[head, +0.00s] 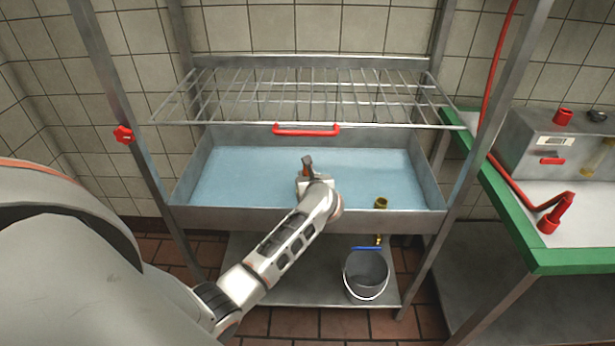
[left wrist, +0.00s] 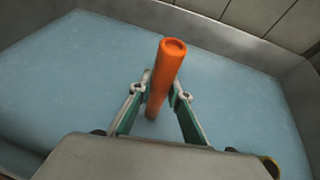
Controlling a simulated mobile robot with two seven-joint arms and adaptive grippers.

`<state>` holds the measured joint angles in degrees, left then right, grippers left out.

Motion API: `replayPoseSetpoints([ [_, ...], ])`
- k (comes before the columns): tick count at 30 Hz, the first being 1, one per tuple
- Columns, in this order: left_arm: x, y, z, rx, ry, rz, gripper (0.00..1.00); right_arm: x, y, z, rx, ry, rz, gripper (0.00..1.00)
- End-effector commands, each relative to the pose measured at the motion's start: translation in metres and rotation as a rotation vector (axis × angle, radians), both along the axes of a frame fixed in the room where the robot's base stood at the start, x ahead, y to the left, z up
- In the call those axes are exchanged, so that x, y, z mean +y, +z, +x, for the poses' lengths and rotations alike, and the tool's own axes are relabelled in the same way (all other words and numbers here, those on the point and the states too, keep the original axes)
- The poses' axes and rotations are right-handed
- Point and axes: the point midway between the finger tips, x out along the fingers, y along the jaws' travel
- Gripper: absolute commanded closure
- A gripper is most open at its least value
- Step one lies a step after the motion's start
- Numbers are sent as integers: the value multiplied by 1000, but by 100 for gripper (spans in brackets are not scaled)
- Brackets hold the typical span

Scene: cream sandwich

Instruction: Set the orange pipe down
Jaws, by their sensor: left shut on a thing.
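My left gripper (left wrist: 160,92) is shut on the orange pipe (left wrist: 168,68). In the left wrist view the pipe stands between the two fingers, roughly upright with its hollow top end toward the camera. The blue-floored sink basin (left wrist: 65,65) lies below and around it. In the head view my left arm reaches over the front edge of the basin (head: 375,165), and the pipe (head: 307,160) shows small and dark at the gripper (head: 308,172). I cannot tell whether its lower end touches the basin floor. My right gripper is not in view.
A wire rack (head: 300,95) with a red handle (head: 306,129) hangs above the basin. A brass fitting (head: 381,203) is at the basin's front edge. A grey bucket (head: 366,274) stands on the lower shelf. A green-edged table (head: 570,258) is on the right. Most of the basin floor is clear.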

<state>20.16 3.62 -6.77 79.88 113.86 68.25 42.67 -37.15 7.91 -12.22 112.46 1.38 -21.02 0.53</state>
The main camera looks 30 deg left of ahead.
Motion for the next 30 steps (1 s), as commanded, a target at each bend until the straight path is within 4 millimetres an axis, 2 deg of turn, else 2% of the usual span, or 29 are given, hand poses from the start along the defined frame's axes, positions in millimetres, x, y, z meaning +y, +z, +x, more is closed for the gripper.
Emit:
replayPoseSetpoints([
  [12,-1,-6,0,-1,0,-1,100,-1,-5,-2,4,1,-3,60],
  [13,-1,-6,0,-1,0,-1,80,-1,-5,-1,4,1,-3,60],
  [15,0,-4,0,-2,1,-1,66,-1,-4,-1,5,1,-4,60],
  [28,0,2,1,-3,1,0,66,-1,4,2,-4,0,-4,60],
  [30,-7,4,-5,-3,-1,-4,66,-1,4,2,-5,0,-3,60],
])
